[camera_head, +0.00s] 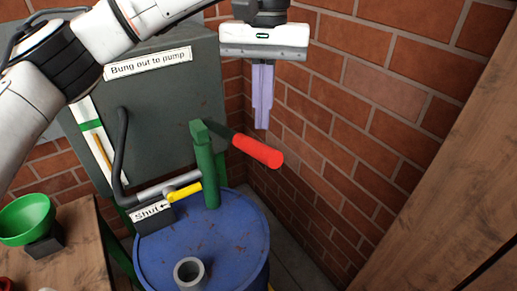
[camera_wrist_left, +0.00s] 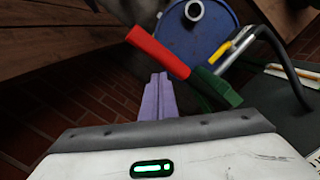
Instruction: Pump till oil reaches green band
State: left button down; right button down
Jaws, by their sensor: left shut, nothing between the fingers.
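The green hand pump (camera_head: 207,165) stands on the blue drum (camera_head: 235,225), its red handle (camera_head: 258,150) sticking out to the right. My left gripper (camera_head: 262,126) is shut and empty, pointing down near the handle. In the left wrist view, its fingers (camera_wrist_left: 158,80) appear just beside the red handle (camera_wrist_left: 157,50); contact cannot be told. The white gauge (camera_head: 85,106) on the grey tank (camera_head: 170,85) has a green band (camera_head: 91,126). An amber oil column (camera_head: 103,152) shows in it, its top a little below the band. My right gripper is not in view.
A yellow lever (camera_head: 185,193) is on the pipe by a "Shut" sign (camera_head: 150,211). A grey open neck (camera_head: 189,272) stands on the drum. A green funnel (camera_head: 26,219) is on the wooden bench (camera_head: 75,255). A brick wall (camera_head: 370,90) rises behind and right.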

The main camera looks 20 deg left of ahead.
pick_arm(q)
jog(key=r, duration=0.3)
jog(key=r+p, duration=0.1)
jog(key=r, duration=0.1)
jog(key=shift+w+r, duration=0.25)
jog(key=shift+r, duration=0.05)
dwell(0.5)
